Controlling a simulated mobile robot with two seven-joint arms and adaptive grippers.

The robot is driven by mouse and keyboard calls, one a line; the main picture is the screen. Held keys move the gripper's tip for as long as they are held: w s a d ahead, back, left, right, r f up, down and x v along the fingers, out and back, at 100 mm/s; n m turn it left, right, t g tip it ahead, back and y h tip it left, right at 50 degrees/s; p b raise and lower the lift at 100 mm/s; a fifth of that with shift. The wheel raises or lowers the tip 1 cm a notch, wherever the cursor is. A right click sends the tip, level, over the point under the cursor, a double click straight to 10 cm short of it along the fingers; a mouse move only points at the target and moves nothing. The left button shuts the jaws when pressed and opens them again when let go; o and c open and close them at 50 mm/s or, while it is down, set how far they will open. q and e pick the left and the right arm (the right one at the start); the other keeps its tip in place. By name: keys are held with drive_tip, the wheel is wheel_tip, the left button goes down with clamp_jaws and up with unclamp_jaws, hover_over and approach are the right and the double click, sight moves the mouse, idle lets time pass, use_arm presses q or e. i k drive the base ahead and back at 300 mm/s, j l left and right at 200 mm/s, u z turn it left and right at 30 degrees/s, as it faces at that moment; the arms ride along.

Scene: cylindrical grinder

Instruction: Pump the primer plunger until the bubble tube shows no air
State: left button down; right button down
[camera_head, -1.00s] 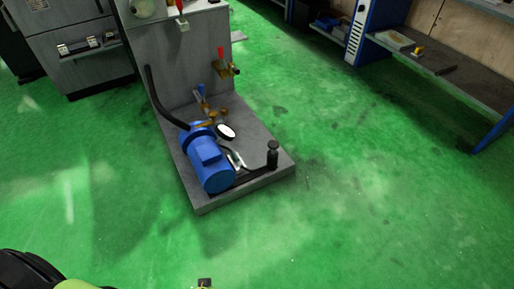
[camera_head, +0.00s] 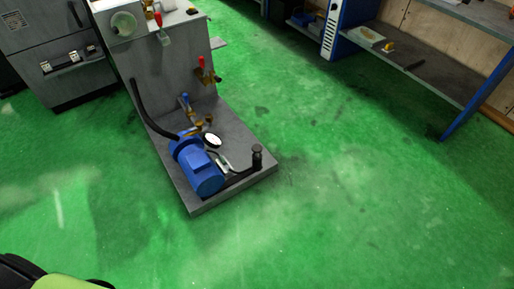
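The blue pump motor (camera_head: 203,172) lies on a grey base plate (camera_head: 238,187) in the middle left of the view. A dark upright cylinder with a knob on top, seemingly the primer plunger (camera_head: 257,157), stands near the plate's right corner. A small pale clear piece between motor and plunger may be the bubble tube (camera_head: 224,163); whether it holds air is too small to tell. A round white-faced gauge (camera_head: 212,140) sits behind the motor. Neither gripper is in view.
A grey cabinet (camera_head: 170,70) with a red-handled valve (camera_head: 202,66) rises behind the plate. A blue-handled valve (camera_head: 186,100) is lower. A workbench (camera_head: 420,70) stands at the upper right. Green floor (camera_head: 340,220) is clear in front and to the right.

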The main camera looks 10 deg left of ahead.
sight(256, 149)
drive_tip(key=i+l+u, duration=0.5)
drive_tip(key=i+l, duration=0.2)
drive_tip(key=i, duration=0.2)
drive_tip(key=i+l+u, duration=0.45)
drive_tip(key=i+l, duration=0.35)
drive_tip(key=l, duration=0.3)
